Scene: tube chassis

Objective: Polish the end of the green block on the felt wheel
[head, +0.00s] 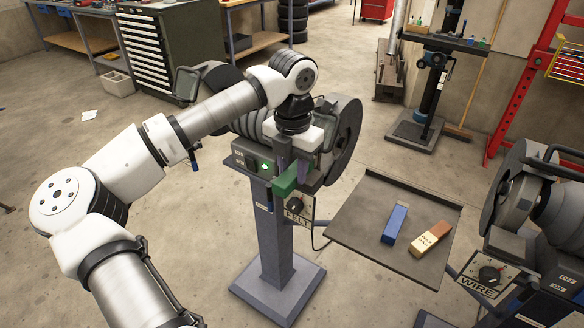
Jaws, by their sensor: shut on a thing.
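The green block (285,182) is held in my gripper (293,165), in front of the pedestal machine (272,225) labelled FELT (297,210). My gripper is shut on the block, with its fingers pointing down and the block sticking out toward the lower left. A large dark round wheel or guard (346,140) is at the machine's right side, just behind and to the right of my gripper. My arm hides much of the machine's middle. I cannot tell whether the block touches a wheel, or whether the wheel spins. A green light (265,167) shows on the machine's front.
A grey tray (350,222) right of the pedestal holds a blue block (395,223) and a cream and brown block (431,240). Another machine, labelled WIRE (477,283), stands at the lower right. A drill-press-like stand (430,95) is behind. Open floor lies to the left.

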